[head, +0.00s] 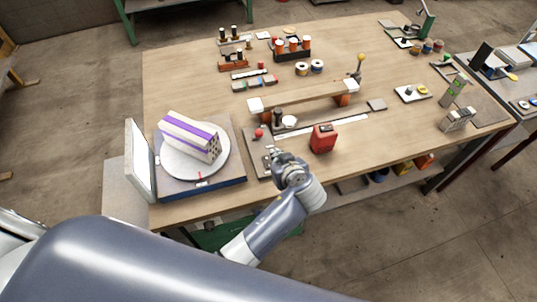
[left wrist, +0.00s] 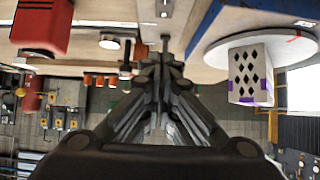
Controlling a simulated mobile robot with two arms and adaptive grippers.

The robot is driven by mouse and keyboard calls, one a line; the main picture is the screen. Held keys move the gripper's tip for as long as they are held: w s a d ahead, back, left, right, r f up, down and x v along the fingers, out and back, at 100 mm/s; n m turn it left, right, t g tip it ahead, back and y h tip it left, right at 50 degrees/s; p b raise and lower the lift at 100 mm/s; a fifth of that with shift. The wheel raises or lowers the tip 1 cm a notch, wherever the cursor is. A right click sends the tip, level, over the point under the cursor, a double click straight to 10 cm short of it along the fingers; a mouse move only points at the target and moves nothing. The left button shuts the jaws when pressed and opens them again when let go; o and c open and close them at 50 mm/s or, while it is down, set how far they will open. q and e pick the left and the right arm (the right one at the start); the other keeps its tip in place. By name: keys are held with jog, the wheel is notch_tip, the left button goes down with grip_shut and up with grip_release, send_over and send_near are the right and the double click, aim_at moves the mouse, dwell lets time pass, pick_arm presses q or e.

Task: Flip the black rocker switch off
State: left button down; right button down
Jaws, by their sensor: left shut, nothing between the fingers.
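My left gripper (head: 274,155) reaches in from the bottom of the head view to the front edge of the wooden table. Its fingers are shut and empty, over the front part of a grey plate (head: 254,160). In the left wrist view the shut gripper (left wrist: 160,72) fills the middle, its tips close to small fittings at the top. I cannot pick out the black rocker switch for certain; the gripper covers part of the plate, so I cannot tell its position. A red knob (head: 259,132) stands on the plate behind the gripper. My right gripper is not in view.
A red box (head: 323,138) stands close to the right of my gripper. On the left, a striped hollow brick (head: 190,137) rests on a white turntable (head: 222,165) on a blue base, beside an upright white panel (head: 140,158). A wooden beam (head: 305,95) lies behind.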

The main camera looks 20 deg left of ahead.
pick_arm(q)
jog(key=b, duration=0.7)
send_over(269, 161)
notch_tip(269, 161, down, 7)
jog(key=shift+s+r, duration=0.1)
jog(key=shift+s, duration=0.05)
notch_tip(269, 161, down, 2)
jog(key=shift+f+b, duration=0.1)
jog(key=shift+b, duration=0.8)
jog(key=shift+f+b, duration=0.5)
jog(key=shift+f, duration=0.1)
jog(key=shift+w+a+f+g+h+p, duration=0.1)
jog(key=shift+w+f+g+h+p, duration=0.1)
jog(key=shift+g+h+p, duration=0.15)
jog(key=shift+f, duration=0.1)
jog(key=shift+s, duration=0.1)
